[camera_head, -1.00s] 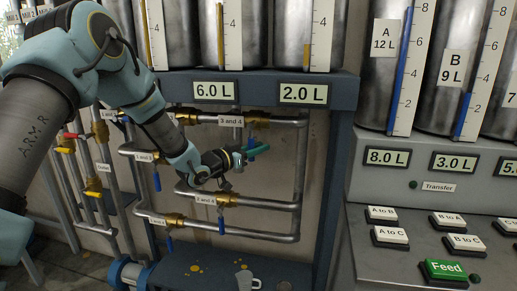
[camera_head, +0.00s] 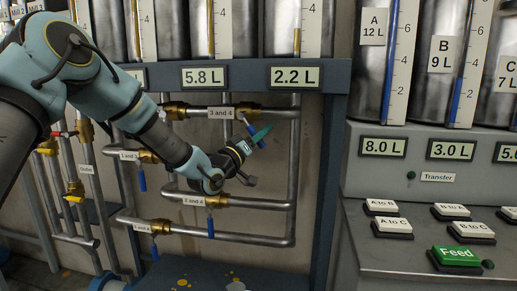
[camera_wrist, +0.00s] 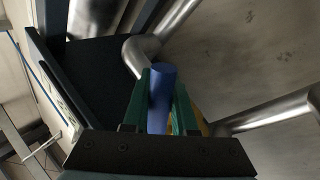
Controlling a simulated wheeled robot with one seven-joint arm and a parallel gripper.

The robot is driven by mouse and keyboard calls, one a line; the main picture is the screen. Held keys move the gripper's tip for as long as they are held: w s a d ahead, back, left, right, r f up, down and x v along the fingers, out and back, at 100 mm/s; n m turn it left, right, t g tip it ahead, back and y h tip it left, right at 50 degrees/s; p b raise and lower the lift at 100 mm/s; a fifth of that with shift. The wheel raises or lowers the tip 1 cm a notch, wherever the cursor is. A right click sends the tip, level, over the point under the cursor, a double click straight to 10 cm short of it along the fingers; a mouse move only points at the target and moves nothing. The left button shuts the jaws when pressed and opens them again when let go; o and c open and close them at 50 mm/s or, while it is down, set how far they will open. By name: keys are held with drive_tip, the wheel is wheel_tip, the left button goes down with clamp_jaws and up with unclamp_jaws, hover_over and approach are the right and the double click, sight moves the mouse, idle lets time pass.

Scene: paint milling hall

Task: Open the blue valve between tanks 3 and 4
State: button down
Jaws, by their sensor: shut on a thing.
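The blue valve handle (camera_head: 252,129) hangs at a slant from a brass valve body (camera_head: 247,110) on the top pipe, beside the label "3 and 4" (camera_head: 221,113). My gripper (camera_head: 260,135), with green fingers, is shut on this handle. In the wrist view the blue handle (camera_wrist: 160,98) stands between the two green fingers (camera_wrist: 162,110). The displays above read 5.8 L (camera_head: 208,76) and 2.2 L (camera_head: 295,75).
Other pipes below carry more blue-handled valves, one labelled "2 and 4" (camera_head: 194,201) and one "1 and 3" (camera_head: 129,156). A blue frame post (camera_head: 326,190) stands right of the pipes. A button console (camera_head: 410,245) with a green Feed button (camera_head: 456,256) is further right.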

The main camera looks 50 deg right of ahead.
drive_tip(key=shift+s+d+r+n+t+h+b, duration=0.1)
drive_tip(key=shift+s+r+n+t+h+b, duration=0.15)
drive_tip(key=shift+n+b, duration=0.3)
drive_tip(key=shift+s+d+r+n+t+h+b, duration=0.1)
drive_tip(key=shift+r+n+t+b, duration=0.2)
drive_tip(key=shift+n, duration=0.45)
drive_tip(key=shift+t, duration=0.25)
drive_tip(key=c, duration=0.7)
unclamp_jaws()
drive_tip(key=shift+f, duration=0.1)
drive_tip(key=b+v, duration=0.3)
drive_tip(key=v, duration=0.7)
drive_tip(key=shift+a, duration=0.4)
drive_tip(key=shift+f, duration=0.1)
drive_tip(key=shift+c, duration=0.4)
